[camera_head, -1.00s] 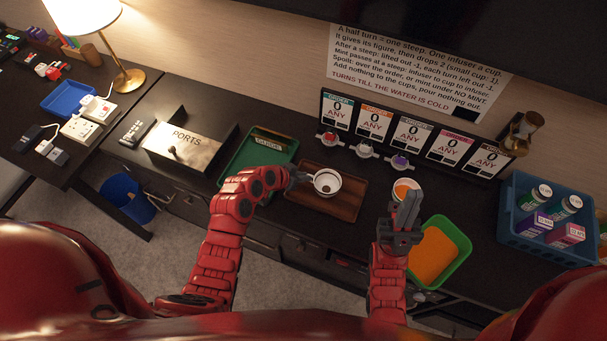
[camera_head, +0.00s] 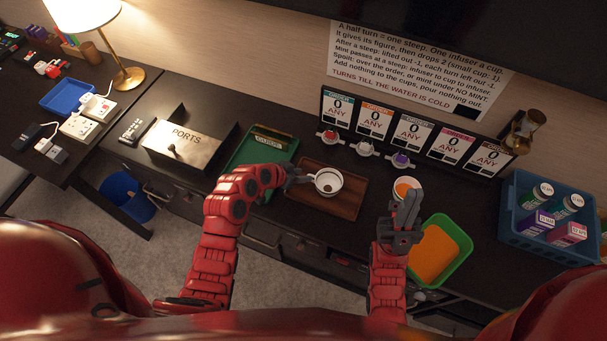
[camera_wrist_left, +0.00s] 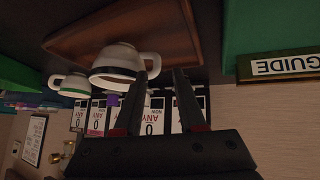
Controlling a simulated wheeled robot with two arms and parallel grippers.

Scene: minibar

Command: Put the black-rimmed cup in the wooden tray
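The white black-rimmed cup (camera_head: 328,182) stands upright on the wooden tray (camera_head: 345,205), its handle toward my left gripper. My left gripper (camera_head: 300,179) is at the handle side of the cup. In the left wrist view the picture is upside down; the cup (camera_wrist_left: 112,66) is below the tray (camera_wrist_left: 75,42). There the left gripper's fingers (camera_wrist_left: 158,100) are apart, with one finger overlapping the end of the handle; I cannot tell whether they touch. My right gripper (camera_head: 408,208) has its fingers together, in front of another cup (camera_head: 403,185) with orange contents.
A green tray (camera_head: 240,150) with a guide label lies left of the wooden tray. A green tray with an orange inside (camera_head: 460,235) is at the right. Several label cards (camera_head: 410,135) stand behind small colored-top items. A blue crate (camera_head: 515,225) holds cartons and bottles.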

